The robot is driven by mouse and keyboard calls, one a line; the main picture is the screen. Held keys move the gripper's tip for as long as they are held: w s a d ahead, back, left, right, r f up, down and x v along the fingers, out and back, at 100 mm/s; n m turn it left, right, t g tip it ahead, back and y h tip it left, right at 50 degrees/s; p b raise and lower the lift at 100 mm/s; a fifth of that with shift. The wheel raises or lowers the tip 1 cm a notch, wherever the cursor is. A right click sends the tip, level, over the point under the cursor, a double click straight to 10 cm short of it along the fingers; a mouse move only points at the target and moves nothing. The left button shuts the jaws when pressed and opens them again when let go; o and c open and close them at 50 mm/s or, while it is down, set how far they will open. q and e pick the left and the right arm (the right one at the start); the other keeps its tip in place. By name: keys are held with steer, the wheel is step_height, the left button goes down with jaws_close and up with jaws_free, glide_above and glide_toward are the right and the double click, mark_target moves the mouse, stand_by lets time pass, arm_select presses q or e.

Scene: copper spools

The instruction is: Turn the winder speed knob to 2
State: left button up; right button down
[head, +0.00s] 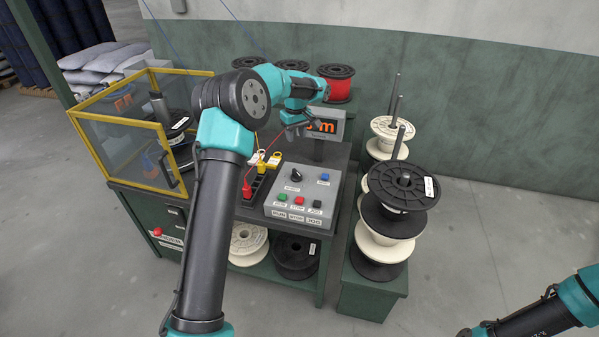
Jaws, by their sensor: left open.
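The winder speed knob (296,174) is a black rotary knob on the upper left of the grey control panel (330,226). Its pointer and scale are too small to read. My left arm reaches in over the bench. My left gripper (298,134) is open and empty, above and behind the panel, a little way from the knob and not touching it. My right arm shows only at the lower right corner, and its gripper is out of view.
A display (325,124) stands behind the panel. A yellow-framed guard (120,135) is at left. Stacked spools (402,185) stand at right.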

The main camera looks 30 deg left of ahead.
mark_target(296, 172)
arm_select(q)
step_height(296, 172, down, 17)
steer(key=shift+f, duration=0.2)
stand_by(0.5)
jaws_close()
stand_by(0.3)
